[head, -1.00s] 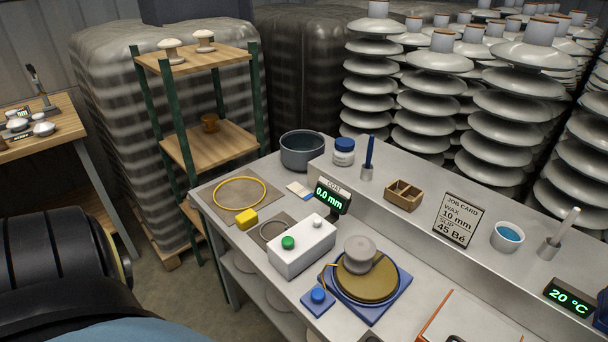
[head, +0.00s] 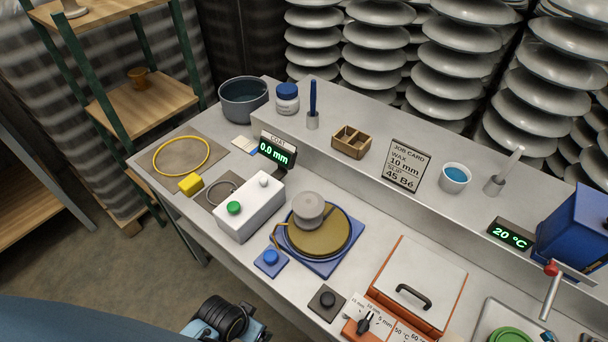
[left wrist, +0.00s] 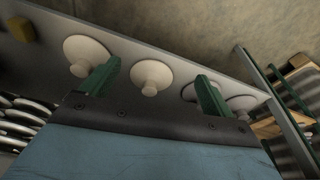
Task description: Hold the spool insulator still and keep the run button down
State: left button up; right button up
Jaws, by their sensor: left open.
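The grey spool insulator (head: 309,211) stands upright on the brown disc of a blue-based turntable (head: 330,262). A blue button (head: 270,257) sits on a small blue pad in front of it. A green button (head: 234,208) is on a white box (head: 252,216) to the left. I cannot tell from labels which is the run button. My left gripper (left wrist: 156,70) shows two green fingers, spread apart and empty, in the left wrist view. White knobbed pieces (left wrist: 150,76) show between and beside the fingers. The left fingers are not visible in the head view. My right gripper is not in view.
The coat display (head: 277,152) reads 0.0 mm. An orange lidded box (head: 416,285) stands right of the turntable. A raised ledge with a job card (head: 407,166) and a cup (head: 455,178) runs behind. A yellow block (head: 191,184) lies at the left.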

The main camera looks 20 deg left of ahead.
pick_arm(q)
jog(key=w+d+r+m+t+h+p, duration=0.1)
jog(key=w+d+r, duration=0.2)
jog(key=r, duration=0.7)
jog(key=w+d+r+h, duration=0.1)
jog(key=w+d+r, duration=0.15)
jog(key=r, duration=0.75)
jog(key=m+g+y, duration=0.3)
jog(key=g, duration=0.1)
send_near(309, 210)
jog(key=shift+w+a+f+p, duration=0.15)
jog(key=shift+w+a, duration=0.1)
jog(key=shift+w, duration=0.2)
jog(key=shift+w+a+f+p, duration=0.1)
jog(key=shift+w+a+p, duration=0.1)
jog(key=shift+w, duration=0.25)
jog(key=shift+a, duration=0.1)
notch_tip(309, 210, down, 13)
jog(key=shift+f+b, duration=0.1)
jog(key=shift+b, duration=0.8)
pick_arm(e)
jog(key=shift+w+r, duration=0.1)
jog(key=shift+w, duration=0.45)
